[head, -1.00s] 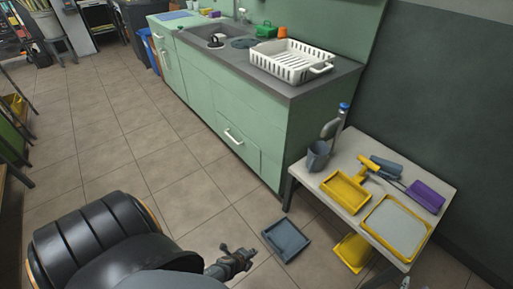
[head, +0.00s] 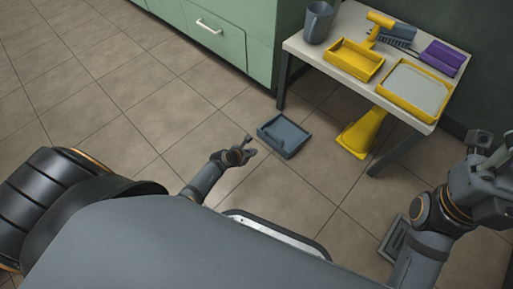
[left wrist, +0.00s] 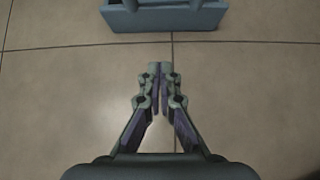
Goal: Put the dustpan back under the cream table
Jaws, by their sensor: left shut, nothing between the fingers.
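A grey-blue dustpan (head: 284,138) lies on the tiled floor in front of the cream table (head: 330,52), outside its near leg. My left gripper (head: 249,144) is shut and empty, just left of the dustpan and apart from it in the head view. In the left wrist view, the shut fingertips (left wrist: 160,68) point at the dustpan's near edge (left wrist: 165,20), with a floor gap between; its far part is cut off. A yellow dustpan (head: 361,135) is on the floor partly under the table. My right arm is at the right edge; its finger state is unclear.
On the table are a grey jug (head: 318,22), a yellow tray (head: 356,60), a yellow-rimmed tray (head: 415,90), brushes and a purple item (head: 443,57). Table legs flank the space beneath. A green cabinet (head: 235,36) stands behind. The floor at left is clear.

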